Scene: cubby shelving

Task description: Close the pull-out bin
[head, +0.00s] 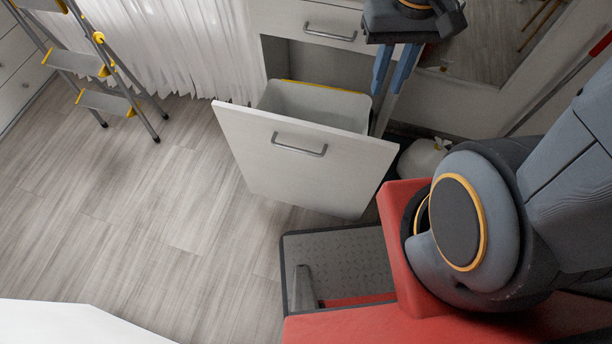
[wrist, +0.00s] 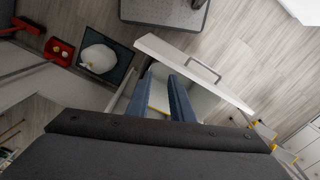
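The pull-out bin stands out from its cabinet, with a white front panel (head: 290,165) and a metal bar handle (head: 299,145). A pale bin tub (head: 318,105) with a yellow strip at its back edge sits behind the panel. My gripper (head: 386,92) has two blue fingers, apart and empty, pointing down near the bin's right rear side. In the wrist view, the gripper's fingers (wrist: 162,72) overlap the tub, and the panel (wrist: 165,50) with its handle (wrist: 204,68) lies beyond them. Whether the fingers touch the bin cannot be told.
A closed drawer (head: 318,25) is above the bin opening. A stepladder (head: 105,80) stands at left by a white curtain (head: 175,45). A white bag (head: 422,157) sits right of the bin. The floor (head: 150,200) left of the panel is clear.

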